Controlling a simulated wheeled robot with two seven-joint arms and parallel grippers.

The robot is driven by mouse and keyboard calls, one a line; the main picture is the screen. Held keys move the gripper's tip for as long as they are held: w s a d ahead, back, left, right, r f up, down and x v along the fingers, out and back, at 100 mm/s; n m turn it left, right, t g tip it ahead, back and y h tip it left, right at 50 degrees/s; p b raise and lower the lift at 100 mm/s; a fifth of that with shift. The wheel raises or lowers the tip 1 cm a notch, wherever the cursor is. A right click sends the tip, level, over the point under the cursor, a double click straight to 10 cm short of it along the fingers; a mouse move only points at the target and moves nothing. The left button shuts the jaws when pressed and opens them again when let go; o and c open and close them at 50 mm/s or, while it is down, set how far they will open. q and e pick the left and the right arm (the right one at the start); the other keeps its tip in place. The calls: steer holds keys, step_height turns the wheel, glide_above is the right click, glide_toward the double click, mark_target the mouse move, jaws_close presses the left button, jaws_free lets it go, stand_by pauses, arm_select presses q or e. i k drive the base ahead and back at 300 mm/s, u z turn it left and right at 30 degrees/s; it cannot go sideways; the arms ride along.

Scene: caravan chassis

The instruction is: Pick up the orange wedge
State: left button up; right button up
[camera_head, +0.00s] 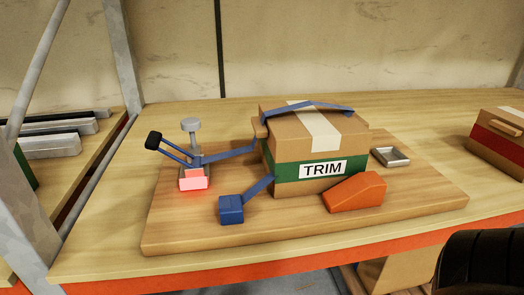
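The orange wedge (355,192) lies on a wooden board (407,213), at the front right of a cardboard box (313,147) labelled TRIM. Its sloped side faces left and its taller end is at the right. It is close against the box's lower front edge; I cannot tell whether they touch. Neither of my grippers shows in the head view, and nothing is holding the wedge.
Blue straps run over and beside the box to a blue block (231,209) and a black-handled clamp (181,157) with a red base. A small metal tray (391,156) lies right of the box. Another box (499,143) stands far right. A dark rounded shape fills the bottom right corner.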

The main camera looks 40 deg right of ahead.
mark_target(364, 189)
steer(key=z, duration=3.9)
steer(key=i, duration=1.2)
steer(key=u, duration=3.25)
